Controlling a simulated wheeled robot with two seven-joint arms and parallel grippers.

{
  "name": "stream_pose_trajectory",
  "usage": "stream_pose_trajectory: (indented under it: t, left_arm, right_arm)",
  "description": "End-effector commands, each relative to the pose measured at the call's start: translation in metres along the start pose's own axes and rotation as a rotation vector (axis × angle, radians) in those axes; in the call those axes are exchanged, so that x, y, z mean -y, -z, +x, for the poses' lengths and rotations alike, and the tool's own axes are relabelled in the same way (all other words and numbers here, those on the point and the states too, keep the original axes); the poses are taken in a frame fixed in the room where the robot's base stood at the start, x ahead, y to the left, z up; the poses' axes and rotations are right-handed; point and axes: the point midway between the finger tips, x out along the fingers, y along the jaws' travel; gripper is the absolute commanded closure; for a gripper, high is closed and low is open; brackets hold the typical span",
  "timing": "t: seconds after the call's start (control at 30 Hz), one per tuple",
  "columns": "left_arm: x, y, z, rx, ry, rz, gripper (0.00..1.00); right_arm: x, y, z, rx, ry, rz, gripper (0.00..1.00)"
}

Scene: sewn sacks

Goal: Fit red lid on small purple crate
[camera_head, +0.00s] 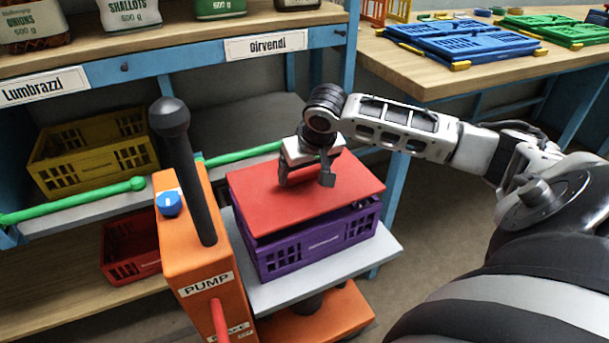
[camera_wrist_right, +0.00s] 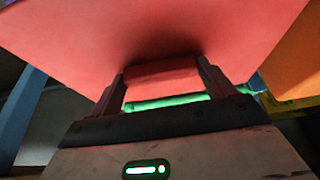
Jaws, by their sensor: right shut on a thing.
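The small purple crate (camera_head: 318,243) stands upright on a grey platform. The red lid (camera_head: 262,207) is over its top, covering most of the opening. A narrow dark gap shows between the lid's front edge and the crate rim toward the right, so the lid does not look flush there. I cannot tell whether it touches the rim elsewhere. My right gripper (camera_head: 307,181) points down at the middle of the lid. In the right wrist view its fingers (camera_wrist_right: 164,88) are shut on the lid's red raised grip (camera_wrist_right: 162,72). My left gripper is not in view.
An orange pump unit (camera_head: 190,255) with a black-knobbed lever (camera_head: 185,160) stands close left of the crate. The grey platform (camera_head: 375,258) has bare room at right. A shelf behind holds a yellow crate (camera_head: 90,160); a red crate (camera_head: 130,243) is lower. Blue folded crates (camera_head: 455,45) lie on the table.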

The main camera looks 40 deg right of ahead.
Motion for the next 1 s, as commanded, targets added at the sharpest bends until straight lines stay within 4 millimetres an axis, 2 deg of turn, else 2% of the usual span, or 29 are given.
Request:
stream_pose_trajectory:
  t: [0.03, 0.13, 0.73, 0.77, 0.8, 1.0]
  left_arm:
    - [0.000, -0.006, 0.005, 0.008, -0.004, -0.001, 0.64]
    - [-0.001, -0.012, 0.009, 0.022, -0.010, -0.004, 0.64]
    - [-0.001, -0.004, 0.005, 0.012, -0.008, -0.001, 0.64]
    - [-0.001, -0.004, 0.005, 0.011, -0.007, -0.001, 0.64]
    - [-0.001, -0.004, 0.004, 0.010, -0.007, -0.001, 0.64]
    - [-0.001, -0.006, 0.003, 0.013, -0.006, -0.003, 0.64]
  right_arm:
    - [0.000, -0.006, 0.012, 0.003, 0.000, 0.001, 0.45]
    - [0.000, -0.011, 0.024, 0.002, 0.001, 0.000, 0.45]
    - [0.000, -0.014, 0.033, 0.001, 0.001, 0.001, 0.45]
    - [0.000, -0.014, 0.034, 0.001, 0.000, 0.001, 0.13]
    - [0.000, -0.014, 0.034, 0.001, 0.000, 0.000, 0.02]
    - [0.000, -0.014, 0.034, 0.001, 0.000, 0.000, 0.00]
